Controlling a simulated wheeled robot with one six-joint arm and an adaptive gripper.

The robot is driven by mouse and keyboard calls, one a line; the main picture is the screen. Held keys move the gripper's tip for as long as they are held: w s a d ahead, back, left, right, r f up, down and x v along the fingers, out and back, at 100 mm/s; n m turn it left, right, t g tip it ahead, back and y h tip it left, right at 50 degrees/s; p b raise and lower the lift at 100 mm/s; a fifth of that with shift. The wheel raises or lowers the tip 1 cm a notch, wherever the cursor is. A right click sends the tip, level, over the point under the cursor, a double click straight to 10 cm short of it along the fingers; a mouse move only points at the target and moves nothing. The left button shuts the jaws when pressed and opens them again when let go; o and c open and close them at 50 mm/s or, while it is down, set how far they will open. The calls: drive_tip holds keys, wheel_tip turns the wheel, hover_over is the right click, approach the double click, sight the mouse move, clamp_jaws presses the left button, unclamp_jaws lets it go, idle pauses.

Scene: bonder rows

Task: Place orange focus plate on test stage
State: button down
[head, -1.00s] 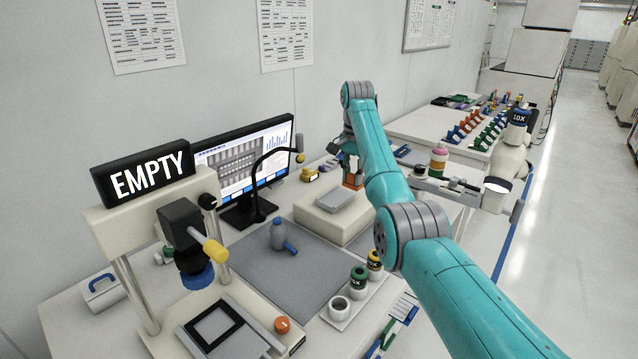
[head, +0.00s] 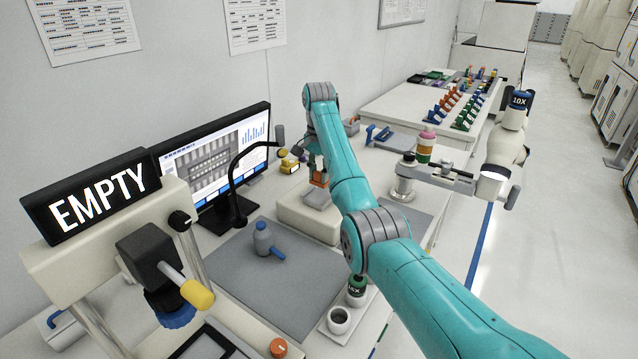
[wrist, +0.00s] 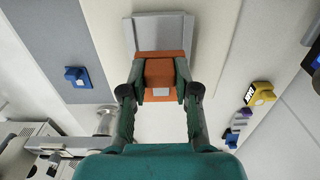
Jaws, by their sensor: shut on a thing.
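My gripper (wrist: 160,85) is shut on the orange focus plate (wrist: 158,57), which shows as an orange block between the fingers in the wrist view. In the head view the orange plate (head: 320,179) is small and partly hidden by the gripper. It is just at or above a grey plate (head: 317,197) on a white block (head: 300,218); I cannot tell whether they touch. The grey plate (wrist: 160,30) also shows beyond the orange one in the wrist view. A microscope stage with a black frame (head: 186,348) is at the lower left, partly cut off.
A sign reading EMPTY (head: 98,198) tops the left microscope. A monitor (head: 215,160) and a bent lamp (head: 235,185) stand left of the white block. Another microscope (head: 505,150) stands at right.

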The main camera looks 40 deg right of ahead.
sight(319, 184)
drive_tip(key=shift+f, duration=1.9)
drive_tip(key=shift+f, duration=0.15)
drive_tip(key=c, duration=0.9)
unclamp_jaws()
drive_tip(key=shift+o, duration=0.2)
